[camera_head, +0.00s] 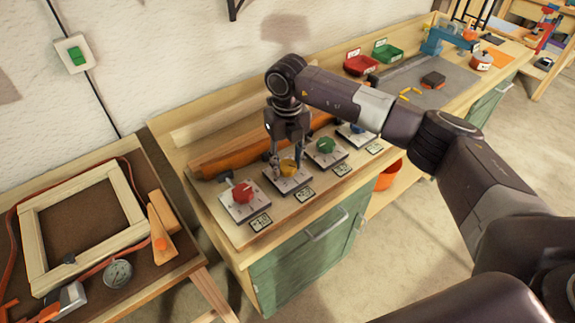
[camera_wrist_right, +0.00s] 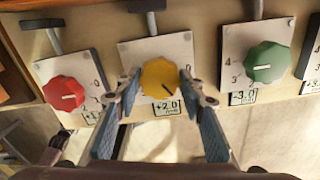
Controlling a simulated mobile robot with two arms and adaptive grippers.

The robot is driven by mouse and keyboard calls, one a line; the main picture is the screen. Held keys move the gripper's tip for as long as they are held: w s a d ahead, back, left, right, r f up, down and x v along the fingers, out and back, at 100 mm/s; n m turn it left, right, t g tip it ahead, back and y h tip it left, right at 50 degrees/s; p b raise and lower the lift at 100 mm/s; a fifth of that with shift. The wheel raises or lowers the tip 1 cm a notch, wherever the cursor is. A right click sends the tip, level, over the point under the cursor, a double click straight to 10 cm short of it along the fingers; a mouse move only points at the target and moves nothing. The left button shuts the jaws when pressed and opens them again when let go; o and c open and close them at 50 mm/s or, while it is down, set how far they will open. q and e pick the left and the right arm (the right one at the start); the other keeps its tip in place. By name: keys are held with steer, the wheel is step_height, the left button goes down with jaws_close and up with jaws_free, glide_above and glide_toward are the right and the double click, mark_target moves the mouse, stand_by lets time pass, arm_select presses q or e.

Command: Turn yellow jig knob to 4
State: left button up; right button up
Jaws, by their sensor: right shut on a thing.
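The yellow jig knob (camera_head: 289,167) sits on a light square plate on the bench, between the red knob and the green knob. It also shows in the right wrist view (camera_wrist_right: 160,78), with a dark pointer line aimed toward the lower right. A label below it reads about +2.0. Most numbers on its plate are hidden by the fingers. My right gripper (camera_head: 288,160) comes down from above and is shut on the yellow knob, one finger on each side, as the right wrist view (camera_wrist_right: 160,85) shows. My left gripper is not in view.
A red knob (camera_head: 242,193) stands left of the yellow one and a green knob (camera_head: 325,145) right of it, both close to the fingers. A blue knob (camera_head: 357,128) is farther along.

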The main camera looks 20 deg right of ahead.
steer(key=m+b, duration=0.1)
steer(key=m, duration=0.5)
steer(key=shift+w+b, duration=0.1)
steer(key=shift+b, duration=0.25)
steer(key=m, duration=0.4)
steer(key=shift+r+b, duration=0.1)
steer(key=shift+b, duration=0.25)
steer(key=m, duration=0.3)
steer(key=shift+m, duration=0.4)
steer(key=m, duration=1)
steer(key=shift+m, duration=0.4)
steer(key=o, duration=1)
steer(key=shift+o, duration=0.7)
